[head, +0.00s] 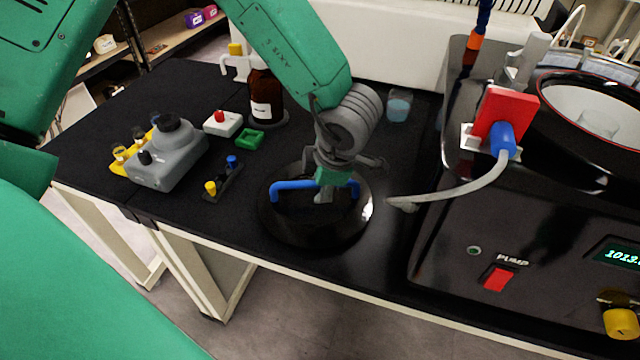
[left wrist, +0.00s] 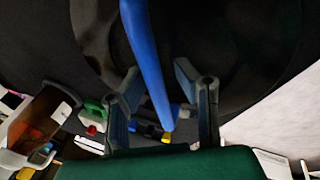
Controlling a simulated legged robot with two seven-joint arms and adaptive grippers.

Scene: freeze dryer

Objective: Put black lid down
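The black lid (head: 318,232) is a round, shiny disc with a blue bar handle (head: 290,186) across its top. In the head view it appears to rest flat on the black bench, left of the freeze dryer. My left gripper (head: 325,195) points down over the handle's middle. In the left wrist view, the fingers of my left gripper (left wrist: 160,85) stand apart on either side of the blue handle (left wrist: 148,60), with a gap visible beside it. The dark lid (left wrist: 235,60) lies beyond them. My right gripper is not in view.
The freeze dryer (head: 450,245) stands close on the right, with a pale hose (head: 455,195) reaching toward the lid.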

